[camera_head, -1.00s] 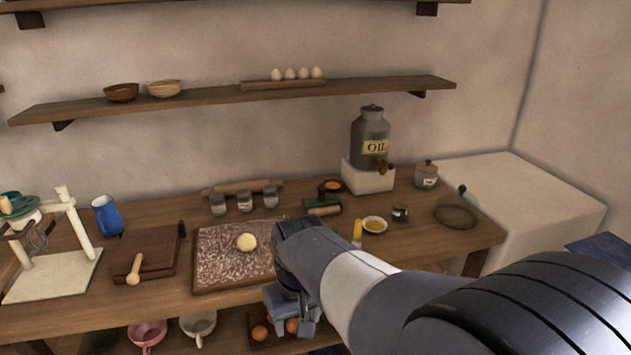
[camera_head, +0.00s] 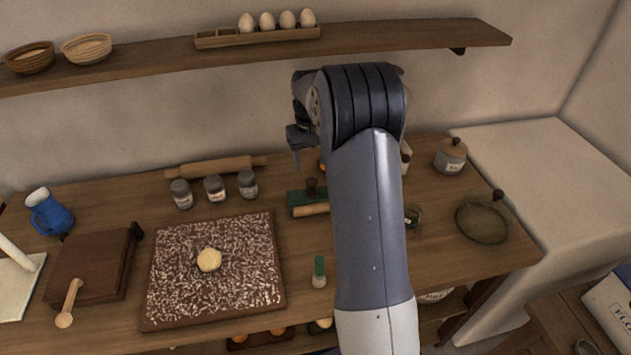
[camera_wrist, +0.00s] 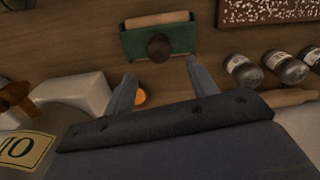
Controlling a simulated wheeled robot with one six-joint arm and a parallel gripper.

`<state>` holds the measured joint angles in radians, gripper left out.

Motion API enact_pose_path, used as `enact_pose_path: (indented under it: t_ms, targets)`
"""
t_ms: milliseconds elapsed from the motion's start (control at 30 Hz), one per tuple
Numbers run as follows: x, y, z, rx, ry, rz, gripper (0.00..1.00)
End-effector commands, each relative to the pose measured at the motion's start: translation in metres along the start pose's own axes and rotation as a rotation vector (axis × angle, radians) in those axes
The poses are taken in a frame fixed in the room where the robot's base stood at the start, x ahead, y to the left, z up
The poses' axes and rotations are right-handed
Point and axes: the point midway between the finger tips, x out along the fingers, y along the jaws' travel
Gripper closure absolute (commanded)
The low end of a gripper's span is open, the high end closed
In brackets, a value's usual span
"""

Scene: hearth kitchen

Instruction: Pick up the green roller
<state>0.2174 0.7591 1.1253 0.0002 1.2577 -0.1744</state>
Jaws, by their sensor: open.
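The green roller (camera_head: 309,201) lies on the wooden table right of the floured board. It has a green body, a pale wooden cylinder along its front and a dark round knob on top. In the wrist view the green roller (camera_wrist: 158,42) is at the top centre, its knob towards me. My gripper (camera_wrist: 160,78) is open and empty, its two fingers apart, with their tips just short of the roller in the picture. In the head view my gripper (camera_head: 298,140) is above the back of the table, partly hidden by my arm.
A floured board (camera_head: 255,285) with dough and a green-capped bottle (camera_head: 319,272) are nearer. The white block (camera_wrist: 75,95) and oil can (camera_wrist: 22,150) are close to my gripper.

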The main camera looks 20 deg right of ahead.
Motion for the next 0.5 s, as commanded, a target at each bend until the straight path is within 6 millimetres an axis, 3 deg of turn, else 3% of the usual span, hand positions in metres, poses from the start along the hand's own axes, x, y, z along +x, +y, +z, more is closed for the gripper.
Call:
enact_pose_path:
  t_ms: [200, 500]
  targets:
    - [0.034, 0.000, 0.001, 0.000, -0.003, -0.001, 0.45]
    - [0.059, 0.001, 0.000, 0.000, -0.003, -0.001, 0.45]
